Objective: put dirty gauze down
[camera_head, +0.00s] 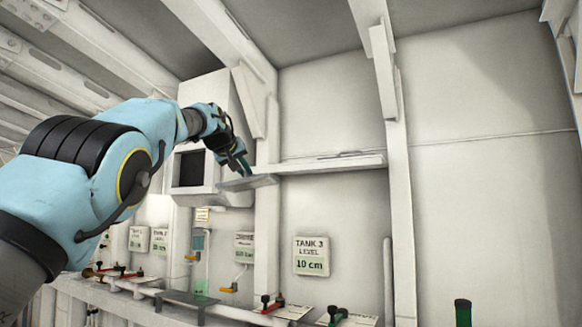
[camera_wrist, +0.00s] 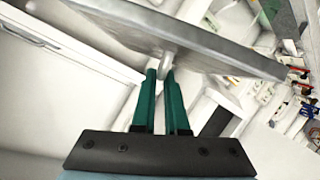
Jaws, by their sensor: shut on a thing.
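My gripper (camera_head: 245,172) is raised high on the left part of the wall, close to the left end of a long white shelf. In the wrist view its two green fingers (camera_wrist: 166,74) are close together on a short pale stub under a flat grey plate (camera_wrist: 205,42). The plate also shows in the head view (camera_head: 248,183), below the fingertips and tilted. I cannot tell whether the plate touches the shelf. Nothing that looks like cloth gauze can be made out in either view.
The white shelf (camera_head: 335,163) runs right from near my gripper, with a thin object (camera_head: 345,155) on it. A white box with a dark opening (camera_head: 189,169) is left of my gripper. Below are a "TANK 3 LEVEL 10 cm" sign (camera_head: 311,256) and several valve handles.

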